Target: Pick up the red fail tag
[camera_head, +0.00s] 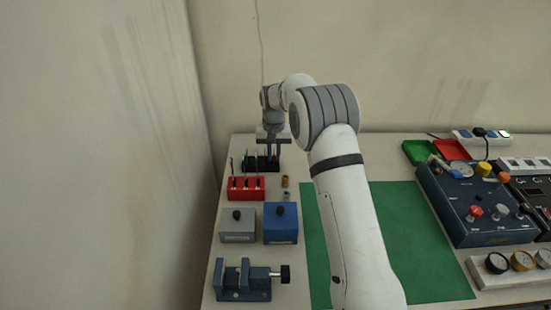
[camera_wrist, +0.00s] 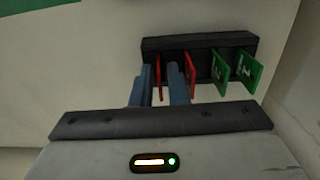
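A black rack (camera_wrist: 210,45) holds two red tags and two green tags in a row. The left red tag (camera_wrist: 158,78) stands between the two blue fingers of my gripper (camera_wrist: 159,76), with a gap visible on either side. My gripper is open and points down at the rack. The other red tag (camera_wrist: 190,72) is just right of the right finger. The green tags (camera_wrist: 218,72) are farther right. In the head view the black rack (camera_head: 251,164) is at the back left of the bench, with my fingers over it; the tags are too small to tell apart.
A red holder (camera_head: 246,190) stands in front of the rack, with grey and blue boxes (camera_head: 281,227) and a vise (camera_head: 243,282) nearer. Small brass fittings (camera_head: 285,182) lie to the right. A wall is close on the left. The green mat (camera_head: 420,265) looks clear.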

